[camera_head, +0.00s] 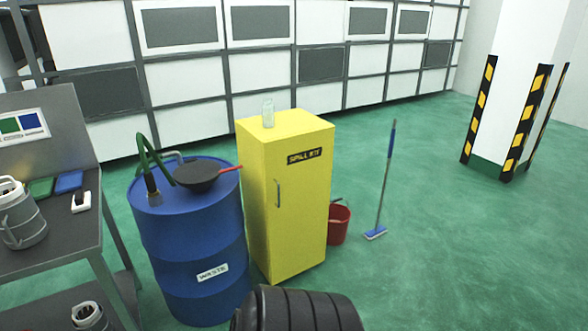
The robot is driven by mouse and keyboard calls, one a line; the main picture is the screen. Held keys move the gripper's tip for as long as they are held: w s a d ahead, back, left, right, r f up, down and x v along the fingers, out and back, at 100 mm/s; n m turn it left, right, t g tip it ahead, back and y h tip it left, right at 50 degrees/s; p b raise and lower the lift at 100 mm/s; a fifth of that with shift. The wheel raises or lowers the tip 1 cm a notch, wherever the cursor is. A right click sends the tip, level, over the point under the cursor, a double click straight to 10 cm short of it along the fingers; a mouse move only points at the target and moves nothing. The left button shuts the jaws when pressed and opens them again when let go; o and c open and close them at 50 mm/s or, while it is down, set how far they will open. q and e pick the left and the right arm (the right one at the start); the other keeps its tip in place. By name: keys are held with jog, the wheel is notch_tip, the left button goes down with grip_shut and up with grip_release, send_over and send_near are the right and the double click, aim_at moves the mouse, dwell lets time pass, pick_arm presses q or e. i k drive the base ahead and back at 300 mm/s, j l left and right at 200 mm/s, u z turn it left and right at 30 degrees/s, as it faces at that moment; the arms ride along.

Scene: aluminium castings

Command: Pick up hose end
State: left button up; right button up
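A green hose (144,152) stands up in a narrow loop above the top of a blue waste drum (190,238). One leg of the loop goes down to a dark upright fitting (152,188) at the left of the drum top. The other leg comes down toward a curved grey pipe; I cannot tell exactly where the hose end is. A dark funnel or pan (197,177) with a red handle lies on the drum, to the right of the hose.
A yellow spill cabinet (290,205) with a clear bottle (268,113) on top stands right of the drum. A red bucket (339,225) and a mop (384,190) stand beyond it. A grey workbench (72,227) is at left. Green floor is clear at right.

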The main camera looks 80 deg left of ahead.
aim_at(153, 191)
jog(key=u, duration=1.95)
